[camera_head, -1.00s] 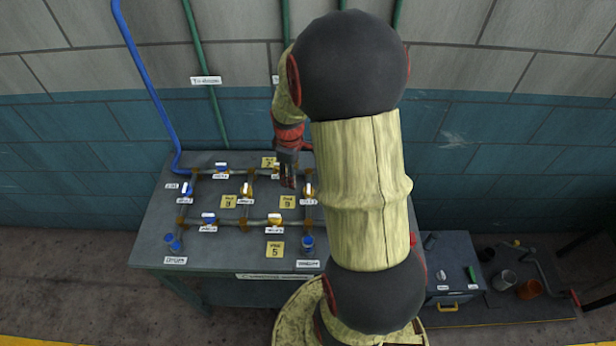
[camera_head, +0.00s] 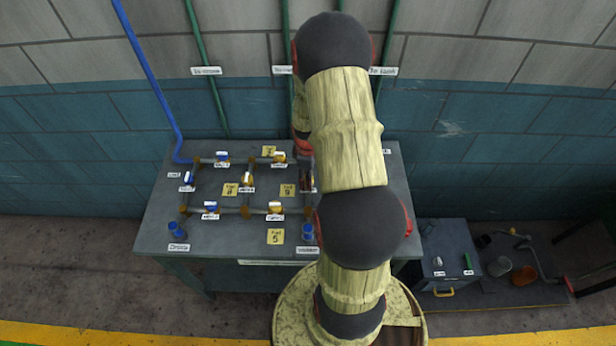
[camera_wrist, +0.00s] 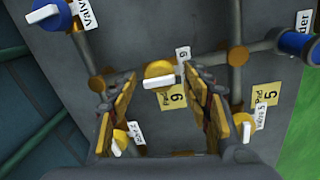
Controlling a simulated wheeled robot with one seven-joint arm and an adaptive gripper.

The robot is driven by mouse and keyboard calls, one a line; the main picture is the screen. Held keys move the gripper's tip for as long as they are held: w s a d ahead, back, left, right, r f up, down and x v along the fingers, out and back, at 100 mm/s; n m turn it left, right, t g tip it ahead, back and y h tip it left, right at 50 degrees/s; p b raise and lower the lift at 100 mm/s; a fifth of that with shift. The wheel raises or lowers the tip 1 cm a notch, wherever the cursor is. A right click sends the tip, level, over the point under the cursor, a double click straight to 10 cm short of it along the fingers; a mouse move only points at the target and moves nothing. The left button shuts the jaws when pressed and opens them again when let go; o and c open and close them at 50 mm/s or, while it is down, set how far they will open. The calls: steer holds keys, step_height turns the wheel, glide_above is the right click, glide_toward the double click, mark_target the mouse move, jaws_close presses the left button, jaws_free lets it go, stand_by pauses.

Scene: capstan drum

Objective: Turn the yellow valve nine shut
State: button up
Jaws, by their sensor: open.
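The yellow valve (camera_wrist: 159,70) with a white bar handle sits beside the yellow "Pad 9" tag (camera_wrist: 173,97) in the wrist view. Its handle lies roughly along the pipe. My gripper (camera_wrist: 156,88) is open, with one finger on each side of this valve and no clear contact. In the head view, my gripper (camera_head: 306,178) is at the right-hand pipe of the bench, beside the Pad 9 tag (camera_head: 287,190). My arm and gripper mostly hide the valve there.
Other yellow valves stand close by, one near the left finger (camera_wrist: 122,140) and one near Pad 5 (camera_wrist: 243,120). A blue valve (camera_wrist: 50,16) and a blue cylinder (camera_wrist: 298,42) are farther off. A grey toolbox (camera_head: 449,260) stands right of the bench (camera_head: 225,243).

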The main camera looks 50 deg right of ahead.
steer(key=shift+f, duration=0.1)
steer(key=shift+c, duration=1.1)
steer(key=c, duration=0.9)
